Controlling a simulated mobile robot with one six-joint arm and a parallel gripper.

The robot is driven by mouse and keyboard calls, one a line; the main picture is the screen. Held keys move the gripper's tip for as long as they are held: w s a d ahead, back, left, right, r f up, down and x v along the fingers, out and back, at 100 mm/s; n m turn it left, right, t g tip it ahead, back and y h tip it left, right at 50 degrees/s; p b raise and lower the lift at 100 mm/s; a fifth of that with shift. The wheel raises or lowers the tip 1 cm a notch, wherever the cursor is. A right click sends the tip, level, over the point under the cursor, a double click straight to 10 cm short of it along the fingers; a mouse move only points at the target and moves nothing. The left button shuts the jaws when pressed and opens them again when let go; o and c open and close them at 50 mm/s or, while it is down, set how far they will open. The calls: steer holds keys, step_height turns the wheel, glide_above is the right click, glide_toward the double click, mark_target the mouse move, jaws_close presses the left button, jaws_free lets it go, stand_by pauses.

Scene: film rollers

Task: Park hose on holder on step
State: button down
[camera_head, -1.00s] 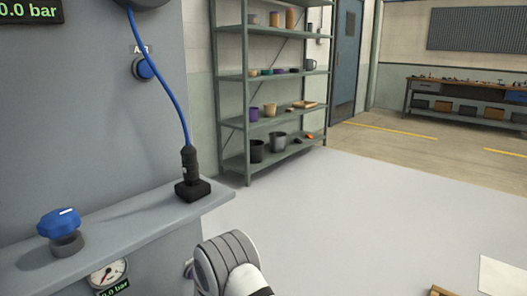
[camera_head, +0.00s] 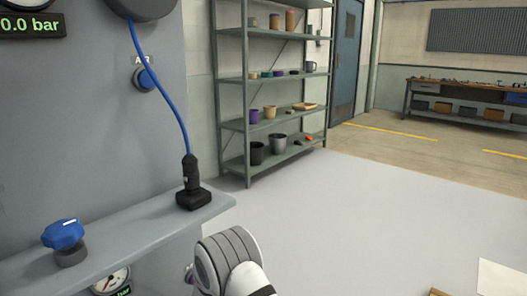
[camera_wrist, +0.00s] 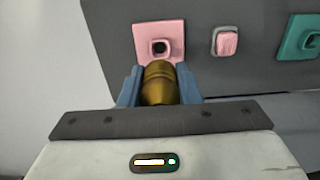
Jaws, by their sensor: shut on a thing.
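The blue hose (camera_head: 164,92) hangs from a dark round reel at the top of the grey machine. Its black end fitting (camera_head: 190,172) stands upright in the black holder (camera_head: 194,199) on the grey step (camera_head: 130,228). My gripper (camera_wrist: 158,78) shows only in the wrist view, with blue-grey fingers shut on a brass cylindrical piece (camera_wrist: 159,92). The brass piece is just in front of a pink square plate (camera_wrist: 172,36) with a dark hole; I cannot tell whether they touch. The hose and holder do not show in the wrist view.
A blue knob (camera_head: 63,234) stands on the step's left part. A blue button (camera_head: 145,78) is on the machine wall. The wrist view also shows a pink button (camera_wrist: 227,41) and a teal plate (camera_wrist: 306,44). A green shelf (camera_head: 245,125) stands behind; the floor right of it is open.

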stand_by(0.3)
steer(key=shift+s+a, duration=0.25)
steer(key=shift+a, duration=0.05)
steer(key=s+a+r+m, duration=0.3)
steer(key=s+a, duration=0.7)
steer(key=s, duration=0.4)
steer(key=s+a+f+n, duration=0.2)
steer(key=s+n, duration=0.1)
steer(key=s+a+f+n, duration=0.2)
steer(key=s+n, duration=0.1)
steer(key=n, duration=0.1)
steer(key=s+a+f+n, duration=0.2)
steer(key=s+a+n, duration=0.1)
steer(key=shift+s+f+n, duration=0.25)
steer(key=shift+s+n, duration=0.05)
steer(key=shift+n, duration=0.1)
steer(key=s+a+r+n, duration=0.1)
steer(key=s+a+r, duration=0.5)
steer(key=s+a, duration=0.3)
steer(key=shift+w+a+f, duration=0.1)
steer(key=shift+w+f, duration=0.1)
steer(key=shift+f, duration=0.95)
steer(key=shift+w+a+f, duration=0.1)
steer(key=shift+w+f, duration=0.1)
steer(key=shift+f, duration=1)
steer(key=shift+w+a+f, duration=0.1)
steer(key=shift+w+f, duration=0.1)
steer(key=shift+f, duration=0.95)
steer(key=shift+b, duration=0.4)
